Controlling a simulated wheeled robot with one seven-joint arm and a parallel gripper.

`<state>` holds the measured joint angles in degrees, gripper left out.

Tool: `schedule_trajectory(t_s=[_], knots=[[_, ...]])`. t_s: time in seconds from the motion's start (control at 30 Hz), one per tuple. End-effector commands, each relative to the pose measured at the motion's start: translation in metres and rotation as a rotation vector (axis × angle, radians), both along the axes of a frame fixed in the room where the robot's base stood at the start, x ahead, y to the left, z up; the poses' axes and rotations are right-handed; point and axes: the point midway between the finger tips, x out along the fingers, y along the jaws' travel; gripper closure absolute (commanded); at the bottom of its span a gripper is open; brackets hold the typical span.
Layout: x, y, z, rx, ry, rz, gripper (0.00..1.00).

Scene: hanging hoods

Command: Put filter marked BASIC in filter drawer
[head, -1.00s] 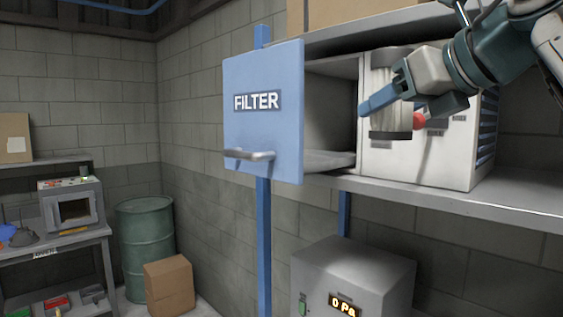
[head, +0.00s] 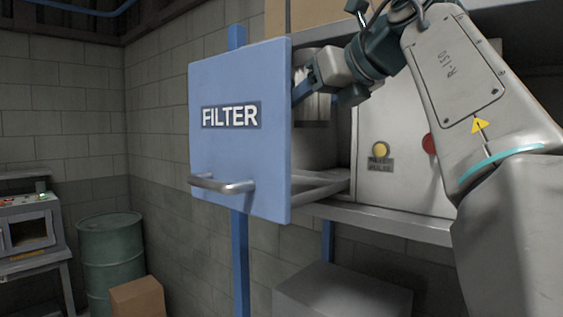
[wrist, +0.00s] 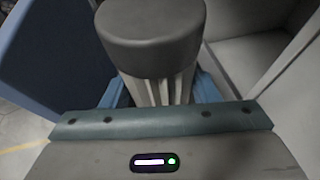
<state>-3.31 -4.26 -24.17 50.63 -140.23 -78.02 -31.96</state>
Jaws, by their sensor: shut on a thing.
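The filter drawer (head: 240,165) is pulled open, its blue front marked FILTER with a grey bar handle. My gripper (head: 303,88) is at the open drawer, just behind its front. It is shut on a pale pleated filter with a dark end cap, which shows in the wrist view (wrist: 155,40) between my blue fingers (wrist: 160,95). In the head view the filter (head: 314,108) is upright above the drawer floor and partly hidden by the drawer front. No BASIC marking is readable on it. I cannot tell whether the filter touches the drawer floor.
The white housing (head: 400,195) with a yellow button (head: 380,149) and a red button stands right of the drawer on a shelf. A grey box (head: 345,290) is below. A green drum (head: 110,255) and a cardboard box (head: 138,297) stand at the left.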

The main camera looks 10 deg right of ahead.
Motion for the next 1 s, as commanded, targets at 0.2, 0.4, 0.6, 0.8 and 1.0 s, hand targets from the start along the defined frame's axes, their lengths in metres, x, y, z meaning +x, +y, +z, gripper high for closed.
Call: schedule_trajectory(t_s=[0.2,0.4,0.6,0.8,1.0], knots=[[0.05,0.024,0.003,-0.002,0.002,0.006,0.78],[0.07,0.033,-0.015,0.002,-0.001,0.005,0.78],[0.069,0.033,-0.048,0.002,0.001,0.007,0.78],[0.07,0.033,-0.073,0.0,-0.001,0.005,0.78],[0.07,0.032,-0.083,0.001,-0.002,0.004,0.78]])
